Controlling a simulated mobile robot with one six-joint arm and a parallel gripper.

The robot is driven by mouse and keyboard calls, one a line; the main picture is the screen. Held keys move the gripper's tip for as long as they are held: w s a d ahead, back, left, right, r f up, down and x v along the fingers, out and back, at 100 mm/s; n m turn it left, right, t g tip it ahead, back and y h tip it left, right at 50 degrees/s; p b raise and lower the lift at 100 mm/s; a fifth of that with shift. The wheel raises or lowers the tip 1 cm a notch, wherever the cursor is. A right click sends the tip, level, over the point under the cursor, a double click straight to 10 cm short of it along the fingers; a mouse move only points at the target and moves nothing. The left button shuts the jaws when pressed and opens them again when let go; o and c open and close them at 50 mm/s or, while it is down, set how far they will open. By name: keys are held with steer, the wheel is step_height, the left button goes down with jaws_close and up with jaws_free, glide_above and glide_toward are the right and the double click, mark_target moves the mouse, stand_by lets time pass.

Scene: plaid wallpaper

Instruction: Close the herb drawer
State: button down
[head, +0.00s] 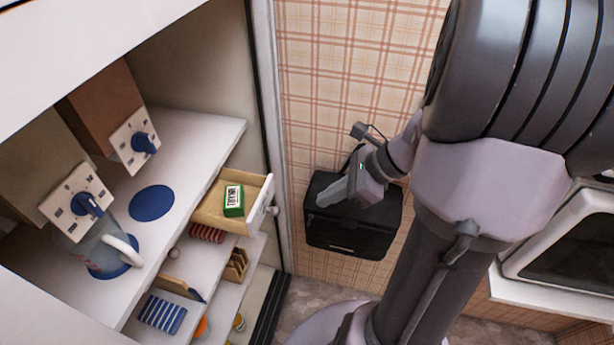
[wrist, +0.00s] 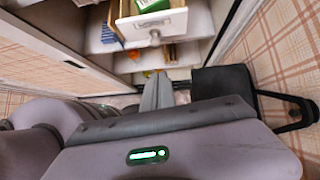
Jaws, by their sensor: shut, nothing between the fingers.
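The herb drawer (head: 211,212) is a small pale wooden drawer, pulled out from under the white shelf in the cabinet. A green box (head: 233,200) with a white label lies in it. A round knob (head: 272,211) is on its white front. In the wrist view the drawer front (wrist: 152,25) with its label plate and knob shows at the top, beyond my fingers. My gripper (head: 325,197) is shut and empty, to the right of the drawer and apart from it. Its fingers (wrist: 157,92) point toward the cabinet in the wrist view.
A black box-shaped bag or case (head: 350,240) is at the plaid wall behind my gripper. Lower shelves hold small items. A white-framed dark-windowed appliance (head: 565,240) is at the right.

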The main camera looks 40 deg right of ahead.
steer(key=w+a+f+b, duration=0.4)
steer(key=w+a+f, duration=0.1)
steer(key=shift+w+a+f, duration=0.25)
steer(key=shift+w+a, duration=0.05)
steer(key=shift+w, duration=0.05)
